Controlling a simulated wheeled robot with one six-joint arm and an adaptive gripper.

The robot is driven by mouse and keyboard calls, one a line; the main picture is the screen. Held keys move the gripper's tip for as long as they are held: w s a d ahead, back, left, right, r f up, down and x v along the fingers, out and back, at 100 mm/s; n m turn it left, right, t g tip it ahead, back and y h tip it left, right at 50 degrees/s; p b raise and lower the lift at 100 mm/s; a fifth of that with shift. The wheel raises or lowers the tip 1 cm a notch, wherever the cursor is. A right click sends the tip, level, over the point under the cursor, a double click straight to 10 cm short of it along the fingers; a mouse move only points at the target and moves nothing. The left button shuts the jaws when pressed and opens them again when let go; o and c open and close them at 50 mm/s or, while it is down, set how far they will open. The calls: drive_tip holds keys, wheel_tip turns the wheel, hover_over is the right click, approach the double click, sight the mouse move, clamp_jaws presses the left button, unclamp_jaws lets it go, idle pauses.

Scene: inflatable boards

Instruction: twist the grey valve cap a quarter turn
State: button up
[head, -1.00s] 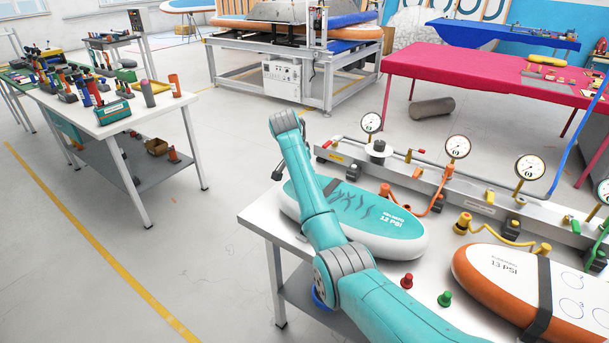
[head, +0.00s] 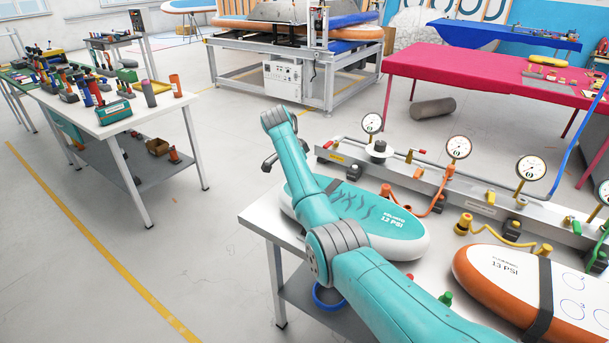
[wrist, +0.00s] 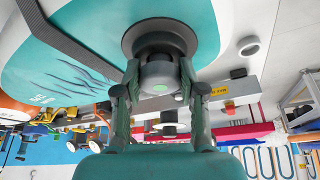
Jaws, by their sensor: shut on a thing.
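The grey valve cap (wrist: 157,72) shows in the wrist view between the two fingers of my gripper (wrist: 160,80), which is shut on its sides. A small green spot marks the cap's near face. A wide dark round flange (wrist: 133,38) lies right behind the cap, against the teal board (wrist: 75,35). I cannot tell whether the flange touches the board. In the head view, my gripper (head: 270,161) is at the left end of the teal "12 PSI" board (head: 375,213), partly behind my arm. The cap cannot be made out there.
An orange-edged "13 PSI" board (head: 500,285) lies at the right of the white table (head: 258,215). A metal rail (head: 470,208) with gauges and hoses runs behind both boards. A green plug (head: 445,298) stands in front. Open floor is at the left.

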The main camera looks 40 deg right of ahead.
drive_tip(key=o, duration=1.1)
drive_tip(key=shift+o, duration=0.2)
drive_tip(key=v, duration=1.2)
